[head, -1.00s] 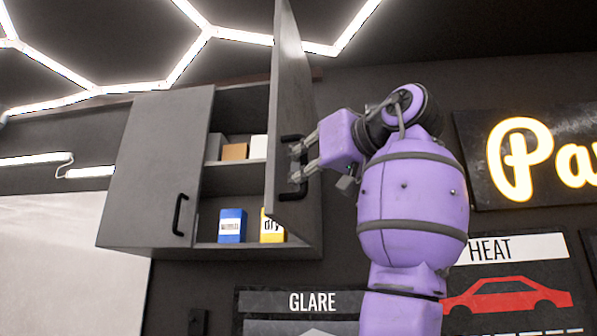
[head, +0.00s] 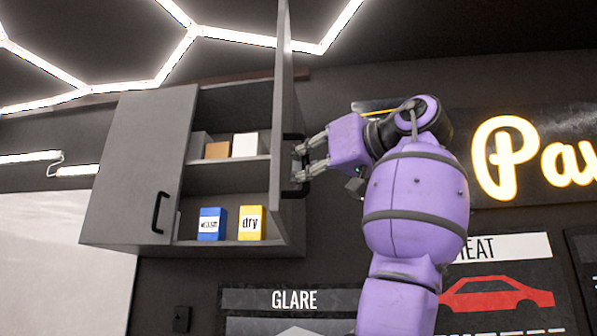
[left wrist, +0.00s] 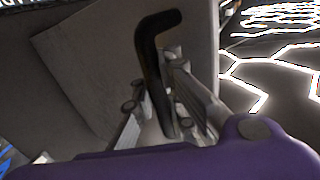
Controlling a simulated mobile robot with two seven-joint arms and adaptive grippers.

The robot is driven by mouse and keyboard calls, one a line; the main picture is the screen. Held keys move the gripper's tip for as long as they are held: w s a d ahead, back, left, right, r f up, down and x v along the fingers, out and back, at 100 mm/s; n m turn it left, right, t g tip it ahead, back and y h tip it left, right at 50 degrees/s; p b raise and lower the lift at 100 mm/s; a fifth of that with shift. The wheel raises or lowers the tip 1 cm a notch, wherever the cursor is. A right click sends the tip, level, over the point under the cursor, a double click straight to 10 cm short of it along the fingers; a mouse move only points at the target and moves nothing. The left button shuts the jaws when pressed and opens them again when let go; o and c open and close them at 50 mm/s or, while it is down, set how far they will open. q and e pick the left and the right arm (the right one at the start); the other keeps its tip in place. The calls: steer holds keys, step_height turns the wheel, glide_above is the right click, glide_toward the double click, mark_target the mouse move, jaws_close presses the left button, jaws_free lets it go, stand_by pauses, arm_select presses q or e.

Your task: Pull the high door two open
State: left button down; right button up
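The grey high door (head: 283,75) stands swung out from the right side of the wall cabinet, seen nearly edge-on in the head view. Its black handle (head: 302,188) is on the outer face, low down. My left gripper (head: 299,163) is at this handle, its fingers spread apart. In the left wrist view the bent black handle (left wrist: 150,60) passes between the two fingers (left wrist: 158,95); I see space beside it and cannot tell how firmly they touch. My right gripper is not in view.
The cabinet's left door (head: 125,170) is closed, with its own black handle (head: 160,212). Inside are a blue box (head: 211,224), a yellow box (head: 251,223) and small boxes (head: 245,145) above. A lit sign (head: 510,150) hangs behind my arm.

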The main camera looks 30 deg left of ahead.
arm_select(q)
steer(key=shift+s+d, duration=0.15)
steer(key=shift+s, duration=0.1)
steer(key=c, duration=2.3)
jaws_free()
steer(key=o, duration=0.5)
steer(key=shift+s+d+r, duration=0.25)
steer(key=shift+s+d, duration=0.15)
steer(key=shift+s, duration=0.05)
steer(key=shift+o, duration=0.2)
steer(key=shift+w+a+f, duration=0.1)
steer(key=shift+w+a, duration=0.05)
steer(key=v, duration=1.2)
